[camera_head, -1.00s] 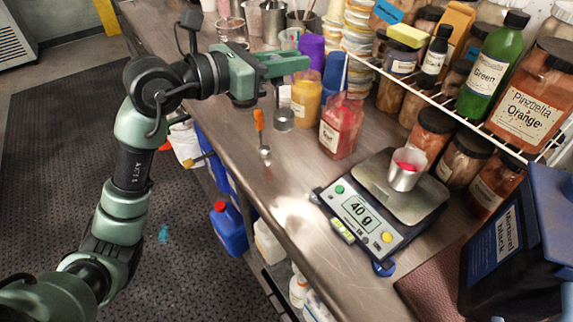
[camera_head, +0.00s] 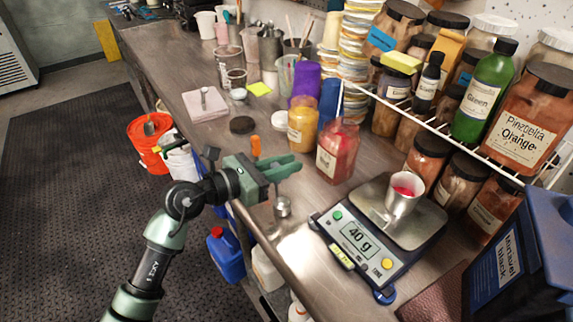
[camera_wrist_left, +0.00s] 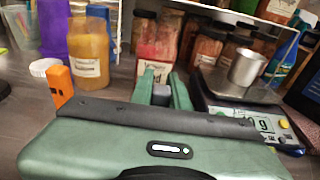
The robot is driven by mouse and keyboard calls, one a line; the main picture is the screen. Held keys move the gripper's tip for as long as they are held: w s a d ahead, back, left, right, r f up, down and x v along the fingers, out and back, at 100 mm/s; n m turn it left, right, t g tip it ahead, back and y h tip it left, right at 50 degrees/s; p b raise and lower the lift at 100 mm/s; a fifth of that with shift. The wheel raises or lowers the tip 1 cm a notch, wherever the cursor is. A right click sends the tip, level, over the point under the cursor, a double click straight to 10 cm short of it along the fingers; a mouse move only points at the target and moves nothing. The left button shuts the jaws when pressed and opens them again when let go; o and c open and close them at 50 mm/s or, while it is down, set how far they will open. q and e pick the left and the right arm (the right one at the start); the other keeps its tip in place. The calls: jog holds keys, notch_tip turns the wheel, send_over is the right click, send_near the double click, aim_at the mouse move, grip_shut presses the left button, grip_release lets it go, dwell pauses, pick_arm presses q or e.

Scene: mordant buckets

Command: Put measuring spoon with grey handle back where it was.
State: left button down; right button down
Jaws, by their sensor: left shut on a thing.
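My left gripper (camera_head: 285,168) is shut on the measuring spoon with grey handle (camera_head: 282,207). The spoon hangs upright below the jaws, metal cup down, near the front of the steel bench, left of the scale. I cannot tell whether its cup touches the bench. In the left wrist view, the grey handle (camera_wrist_left: 161,94) shows between the two green fingers. A spoon with an orange handle (camera_head: 256,147) stands just left of the gripper, mostly hidden behind it; its handle also shows in the left wrist view (camera_wrist_left: 59,86). My right gripper is not in view.
A scale (camera_head: 355,240) reading 40 g bears a metal cup (camera_head: 403,193) with red powder. A red jar (camera_head: 337,152) and a yellow jar (camera_head: 302,126) stand behind the gripper. A wire rack with bottles lines the right.

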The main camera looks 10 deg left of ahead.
pick_arm(q)
jog(key=shift+f, duration=0.2)
jog(key=c, duration=1.4)
grip_release()
jog(key=shift+o, duration=0.2)
jog(key=b+v, duration=0.2)
jog(key=v, duration=1)
jog(key=shift+r+b, duration=0.2)
jog(key=shift+b, duration=0.15)
